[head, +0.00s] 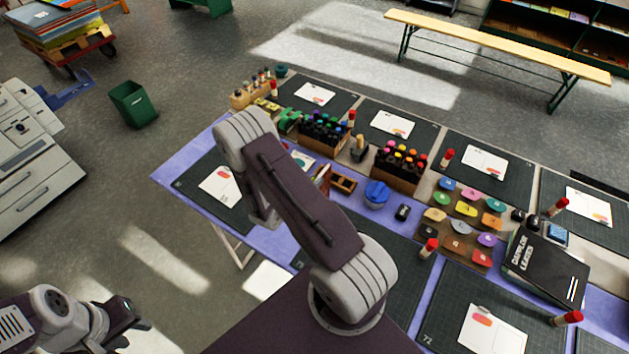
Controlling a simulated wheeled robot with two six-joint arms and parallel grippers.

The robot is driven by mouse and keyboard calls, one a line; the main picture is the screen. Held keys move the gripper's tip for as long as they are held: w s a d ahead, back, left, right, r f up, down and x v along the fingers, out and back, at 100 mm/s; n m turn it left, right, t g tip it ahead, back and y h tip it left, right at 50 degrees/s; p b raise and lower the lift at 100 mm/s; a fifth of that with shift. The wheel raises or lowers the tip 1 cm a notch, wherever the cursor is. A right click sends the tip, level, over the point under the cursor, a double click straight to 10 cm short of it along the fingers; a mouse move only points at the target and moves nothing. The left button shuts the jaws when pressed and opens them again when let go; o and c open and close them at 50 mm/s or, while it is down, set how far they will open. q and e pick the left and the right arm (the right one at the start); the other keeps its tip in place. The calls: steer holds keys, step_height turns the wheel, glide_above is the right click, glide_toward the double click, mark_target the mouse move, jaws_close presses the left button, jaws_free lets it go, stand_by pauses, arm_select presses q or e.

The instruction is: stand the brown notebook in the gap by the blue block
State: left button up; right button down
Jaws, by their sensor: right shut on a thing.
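A reddish-brown upright piece (323,176) shows just right of my right arm on the purple table; it may be the brown notebook, but most of it is covered. I cannot make out the blue block or the gap for certain; my right arm hides that part of the table. My right arm bends over the table's left part, and its gripper is hidden behind its own dark link. My left gripper (128,314) is low at the left, over the floor and away from the table; its jaws are too unclear to read.
A wooden tray (343,185), a blue round pot (376,194) and bottle racks (398,168) stand close right of my right arm. Colored pads (466,208), cutting mats, glue sticks and a black book (545,266) crowd the right. A green bin (134,105) stands on the floor.

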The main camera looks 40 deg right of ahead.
steer(key=shift+w+f, duration=0.1)
steer(key=shift+f, duration=0.2)
steer(key=shift+f+b, duration=0.2)
steer(key=shift+b, duration=0.1)
steer(key=c, duration=1.4)
jaws_free()
steer(key=shift+r, duration=0.1)
steer(key=shift+a+r, duration=0.2)
steer(key=shift+r, duration=0.05)
steer(key=v, duration=1.1)
steer(key=shift+s+a+r+b, duration=0.2)
steer(key=shift+s+b, duration=0.15)
steer(key=shift+b, duration=0.05)
